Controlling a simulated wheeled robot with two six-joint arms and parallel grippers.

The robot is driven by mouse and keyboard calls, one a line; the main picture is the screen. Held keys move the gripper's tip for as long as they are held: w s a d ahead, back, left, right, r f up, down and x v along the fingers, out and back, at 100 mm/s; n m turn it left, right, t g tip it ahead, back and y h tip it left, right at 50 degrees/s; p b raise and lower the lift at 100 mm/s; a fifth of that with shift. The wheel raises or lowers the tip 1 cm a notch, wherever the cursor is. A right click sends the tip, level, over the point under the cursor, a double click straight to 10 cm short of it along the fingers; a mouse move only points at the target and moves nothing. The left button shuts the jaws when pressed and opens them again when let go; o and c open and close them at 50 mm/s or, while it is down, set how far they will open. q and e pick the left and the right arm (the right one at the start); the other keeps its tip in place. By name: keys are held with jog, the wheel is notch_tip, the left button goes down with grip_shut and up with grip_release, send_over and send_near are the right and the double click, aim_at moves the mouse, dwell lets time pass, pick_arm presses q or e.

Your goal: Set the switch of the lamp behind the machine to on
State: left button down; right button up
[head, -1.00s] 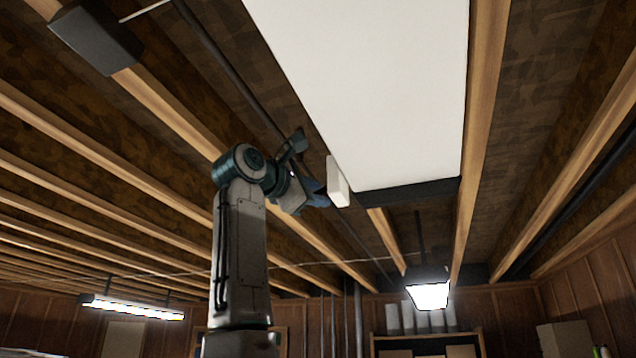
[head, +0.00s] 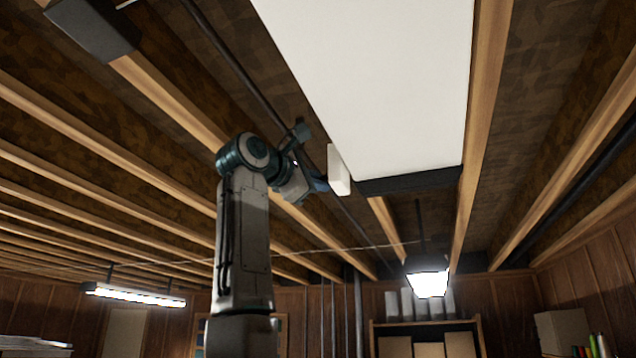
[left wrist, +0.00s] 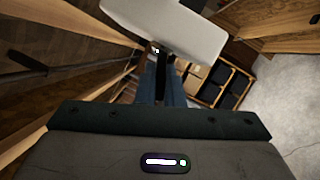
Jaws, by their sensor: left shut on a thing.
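My left gripper (head: 318,183) is raised near the ceiling beams, shut on a small white block (head: 339,170). In the left wrist view, the white block (left wrist: 170,25) shows as a pale rounded slab beyond my blue fingers (left wrist: 160,82). A lit lamp (head: 428,281) hangs from the ceiling, farther back and right of the gripper. A lit tube lamp (head: 135,294) hangs at the far left. I cannot make out a switch or which lamp is the one behind the machine. My right gripper is not in view.
A large white panel (head: 390,80) with a dark lower edge fills the upper middle, close to the white block in the picture. A dark pipe (head: 235,65) runs behind my arm. Wooden beams (head: 490,100) cross the ceiling. A shelf with boxes (head: 425,322) stands at the back.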

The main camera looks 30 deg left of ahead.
pick_arm(q)
jog(key=shift+a+r+m+g, duration=0.1)
jog(key=shift+r+m+g, duration=0.25)
jog(key=shift+m, duration=0.65)
jog(key=m, duration=0.1)
jog(key=r+m+g, duration=0.1)
jog(key=m, duration=0.1)
jog(key=shift+s+g, duration=0.1)
jog(key=shift+g, duration=0.15)
jog(key=m, duration=0.1)
jog(key=m+g, duration=0.1)
jog(key=shift+r+m, duration=0.35)
jog(key=shift+m, duration=0.05)
jog(key=shift+r+m, duration=0.15)
jog(key=shift+m, duration=0.25)
jog(key=shift+g, duration=0.3)
jog(key=c, duration=1.5)
grip_release()
jog(key=shift+c, duration=0.2)
jog(key=shift+r, duration=0.1)
